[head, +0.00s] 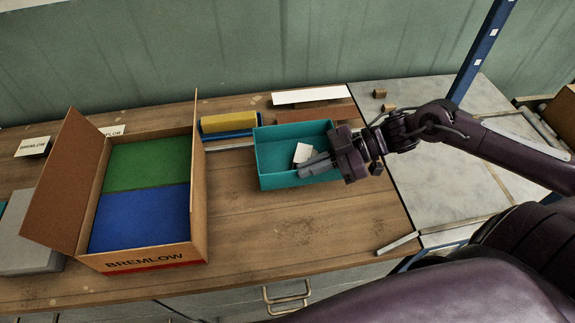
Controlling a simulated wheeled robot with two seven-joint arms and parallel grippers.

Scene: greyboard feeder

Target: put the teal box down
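The teal box (280,182) is an open-topped tray right of the middle of the head view, over the wooden bench. A small white card (302,152) shows inside it. My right gripper (306,167) comes in from the right, its two grey fingers pointing left at the box's front right rim. The fingers look close together and overlap the rim; I cannot tell whether they are closed on the wall. The gripper hides the box's right end. Whether the box's base touches the bench is not clear. My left gripper is not in view.
An open cardboard carton (150,258) with green and blue contents stands to the left. A yellow and blue item (230,122) lies behind, and a white strip (310,95) lies at the back. The wooden bench (290,225) is clear in front of the teal box.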

